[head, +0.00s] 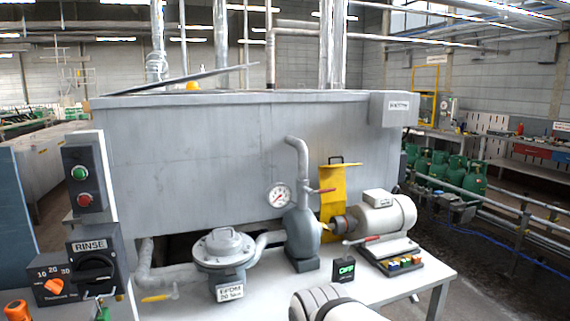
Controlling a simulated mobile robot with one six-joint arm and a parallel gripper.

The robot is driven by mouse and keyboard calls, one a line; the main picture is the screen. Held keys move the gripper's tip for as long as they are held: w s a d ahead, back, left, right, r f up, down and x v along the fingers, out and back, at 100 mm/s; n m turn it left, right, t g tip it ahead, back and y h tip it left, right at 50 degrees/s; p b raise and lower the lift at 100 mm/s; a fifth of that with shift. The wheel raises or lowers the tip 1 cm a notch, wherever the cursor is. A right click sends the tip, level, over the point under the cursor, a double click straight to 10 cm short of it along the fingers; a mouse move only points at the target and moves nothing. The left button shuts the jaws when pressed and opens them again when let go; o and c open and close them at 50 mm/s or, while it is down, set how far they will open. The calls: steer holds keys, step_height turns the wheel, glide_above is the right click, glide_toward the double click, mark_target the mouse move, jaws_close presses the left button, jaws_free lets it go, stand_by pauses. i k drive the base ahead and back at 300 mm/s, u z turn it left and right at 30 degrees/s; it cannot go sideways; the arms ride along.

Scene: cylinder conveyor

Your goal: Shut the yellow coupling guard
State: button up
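The yellow coupling guard (333,187) stands raised behind the shaft between the pump and the motor, with a dark handle on its top edge. The grey pump (302,238) is to its left and front, and hides part of the guard's lower left. The pale motor (382,214) is to its right. The coupling (340,223) shows uncovered between pump and motor. A rounded grey and white part at the bottom edge looks like my arm. My gripper is not in view.
A large grey tank (190,165) stands behind.

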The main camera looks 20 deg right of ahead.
mark_target(330, 176)
steer(key=z, duration=0.05)
steer(key=i, duration=0.65)
steer(key=z, duration=0.85)
